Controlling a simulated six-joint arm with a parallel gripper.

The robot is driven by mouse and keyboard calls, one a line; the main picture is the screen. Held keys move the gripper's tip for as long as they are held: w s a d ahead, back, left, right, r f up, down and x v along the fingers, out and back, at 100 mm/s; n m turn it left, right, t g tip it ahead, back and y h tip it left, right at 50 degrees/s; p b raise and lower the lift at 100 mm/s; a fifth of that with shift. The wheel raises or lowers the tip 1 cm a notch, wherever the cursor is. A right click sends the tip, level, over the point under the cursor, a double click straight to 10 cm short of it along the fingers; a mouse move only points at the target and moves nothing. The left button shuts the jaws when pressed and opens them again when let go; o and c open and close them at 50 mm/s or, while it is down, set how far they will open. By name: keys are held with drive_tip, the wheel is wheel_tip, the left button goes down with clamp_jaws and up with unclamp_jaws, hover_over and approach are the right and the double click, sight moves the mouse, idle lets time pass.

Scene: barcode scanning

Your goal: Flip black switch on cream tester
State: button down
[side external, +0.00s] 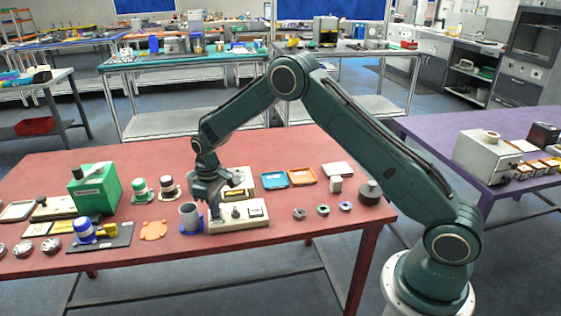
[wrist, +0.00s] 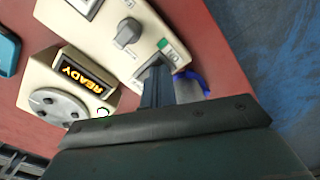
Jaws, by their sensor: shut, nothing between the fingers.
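The cream tester (side external: 240,222) lies flat near the table's front edge, with a dark knob on top. In the wrist view the tester (wrist: 105,40) shows a grey knob (wrist: 128,33) and a small green mark (wrist: 162,43). My gripper (side external: 214,215) points down at the tester's left end, beside the grey cup. In the wrist view my gripper (wrist: 155,80) is shut and empty, its fingertips over a dark-edged spot at that end. The fingers cover most of that spot, so the black switch and its position cannot be made out. Contact is unclear.
The grey cup (side external: 189,216) on a blue base stands close left of my gripper. A cream device with a lit READY display (wrist: 85,77) and a round grey plate sits behind the tester. Small round parts (side external: 323,210) lie to the right. Red table (side external: 275,230) is bare in front.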

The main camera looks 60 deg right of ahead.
drive_tip(key=shift+r, duration=3.45)
drive_tip(key=s+r+m+t, duration=0.1)
drive_tip(key=s+r+t, duration=0.2)
drive_tip(key=s+r, duration=1.5)
drive_tip(key=s+r+m+t, duration=0.2)
drive_tip(key=s, duration=1.7)
drive_tip(key=shift+s+r+t, duration=0.2)
drive_tip(key=shift+r+t, duration=0.1)
drive_tip(key=shift+r, duration=0.1)
